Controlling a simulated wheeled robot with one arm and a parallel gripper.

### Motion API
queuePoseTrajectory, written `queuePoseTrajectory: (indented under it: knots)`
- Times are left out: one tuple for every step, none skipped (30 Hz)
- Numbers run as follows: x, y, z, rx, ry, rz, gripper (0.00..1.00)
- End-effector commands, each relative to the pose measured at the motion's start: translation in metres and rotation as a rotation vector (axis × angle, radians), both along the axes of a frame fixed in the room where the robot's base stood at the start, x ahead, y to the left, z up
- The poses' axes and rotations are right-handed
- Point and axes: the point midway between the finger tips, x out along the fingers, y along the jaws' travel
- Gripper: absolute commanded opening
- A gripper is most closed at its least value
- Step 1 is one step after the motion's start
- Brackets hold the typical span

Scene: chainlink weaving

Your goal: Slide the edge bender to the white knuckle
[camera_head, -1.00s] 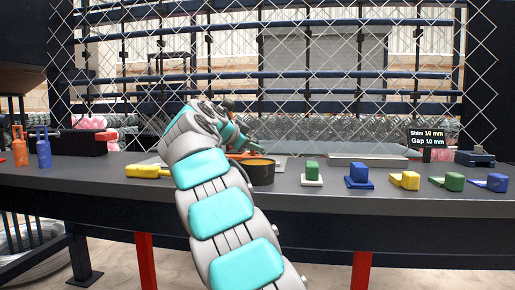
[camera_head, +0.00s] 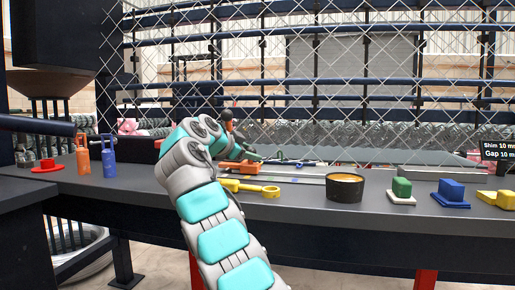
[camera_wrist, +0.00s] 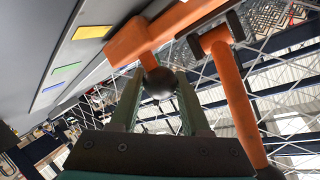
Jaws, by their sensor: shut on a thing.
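The edge bender appears to be the orange tool (camera_head: 240,167) low at the fence, beside my gripper (camera_head: 252,154) in the head view. In the wrist view, an orange body (camera_wrist: 140,38) carries a black ball knob (camera_wrist: 159,82). My gripper (camera_wrist: 160,95) is shut on that knob, with one green finger on each side. A second orange bar (camera_wrist: 235,95) with a dark end stands to the right of it. I cannot pick out the white knuckle among the wires of the chainlink mesh (camera_head: 340,70). My arm hides part of the bench.
A yellow ring-ended tool (camera_head: 262,190) lies on the bench near my forearm. A dark cup (camera_head: 344,188), a green block (camera_head: 401,191) and a blue block (camera_head: 451,194) stand to its right. Orange (camera_head: 83,155) and blue (camera_head: 109,158) bottle-shaped items stand at left.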

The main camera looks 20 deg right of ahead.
Motion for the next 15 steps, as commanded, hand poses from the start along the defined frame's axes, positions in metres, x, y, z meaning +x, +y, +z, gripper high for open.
queuePoseTrajectory:
  knots:
    - [0.0017,0.0024,-0.0007,0.001,0.004,0.002,0.00]
    - [0.0019,0.0028,-0.0009,0.001,0.003,0.001,0.00]
    - [0.0021,0.0031,-0.0011,0.001,0.003,0.001,0.00]
    - [0.0022,0.0032,-0.0012,0.001,0.003,0.001,0.00]
    - [0.0022,0.0032,-0.0013,0.001,0.002,0.000,0.00]
    - [0.0022,0.0031,-0.0014,0.001,0.002,0.000,0.00]
    - [0.0021,0.0032,-0.0015,0.001,0.002,0.000,0.00]
    - [0.0020,0.0031,-0.0015,0.001,0.002,0.000,0.00]
    - [0.0020,0.0030,-0.0014,0.001,0.001,0.000,0.00]
    - [0.0019,0.0030,-0.0014,0.001,0.001,0.000,0.00]
    - [0.0019,0.0029,-0.0014,0.001,0.001,0.000,0.00]
    - [0.0019,0.0029,-0.0014,0.001,0.001,0.000,0.00]
    - [0.0019,0.0029,-0.0014,0.001,0.001,-0.001,0.48]
    - [0.0018,0.0028,-0.0015,0.001,0.001,-0.001,0.51]
    - [0.0018,0.0028,-0.0012,0.001,0.001,0.000,0.55]
